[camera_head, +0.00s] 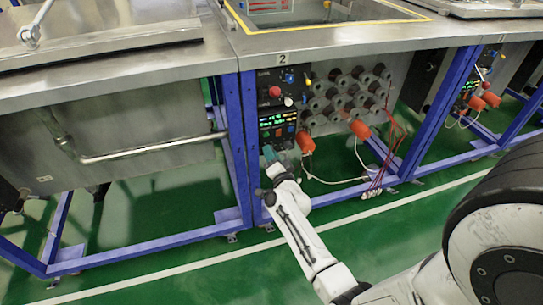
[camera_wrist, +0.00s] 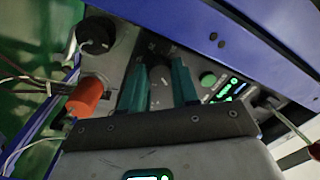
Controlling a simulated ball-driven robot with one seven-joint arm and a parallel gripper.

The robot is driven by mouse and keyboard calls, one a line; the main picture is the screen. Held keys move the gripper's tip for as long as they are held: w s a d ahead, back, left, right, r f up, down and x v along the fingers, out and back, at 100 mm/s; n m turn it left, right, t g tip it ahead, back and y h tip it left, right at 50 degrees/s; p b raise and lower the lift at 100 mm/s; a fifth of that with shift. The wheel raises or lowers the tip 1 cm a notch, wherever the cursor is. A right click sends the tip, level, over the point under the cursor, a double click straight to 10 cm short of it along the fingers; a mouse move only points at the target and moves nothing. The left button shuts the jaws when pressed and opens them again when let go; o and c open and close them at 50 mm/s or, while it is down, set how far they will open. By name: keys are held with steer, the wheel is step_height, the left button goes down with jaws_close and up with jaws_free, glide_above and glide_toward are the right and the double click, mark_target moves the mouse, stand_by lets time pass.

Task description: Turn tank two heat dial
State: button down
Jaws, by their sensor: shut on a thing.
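The tank two control panel (camera_head: 278,121) is below the "2" label (camera_head: 282,57) on the tank front. It has lit green displays and several knobs and buttons. My gripper (camera_head: 270,153) is at the panel's lower edge, its teal fingers pointing up at it. In the wrist view my two teal fingers (camera_wrist: 158,85) are on either side of a dark dial (camera_wrist: 160,74) and shut on it. The dial's markings are too dim to read, so its setting is unclear. In the head view the dial is hidden by my gripper.
Orange plugs (camera_head: 305,142) with loose cables hang right of the panel, below several grey round fittings (camera_head: 345,92). One orange plug (camera_wrist: 85,97) and a black knob (camera_wrist: 96,34) are left of the fingers in the wrist view. A blue frame post (camera_head: 238,150) stands left of the panel.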

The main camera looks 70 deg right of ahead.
steer(key=shift+m, duration=2)
steer(key=c, duration=1.1)
jaws_free()
steer(key=shift+a, duration=0.1)
steer(key=p+v, duration=0.2)
steer(key=v, duration=0.8)
steer(key=shift+s+a+f, duration=0.1)
steer(key=shift+s+a, duration=0.1)
steer(key=shift+a, duration=0.15)
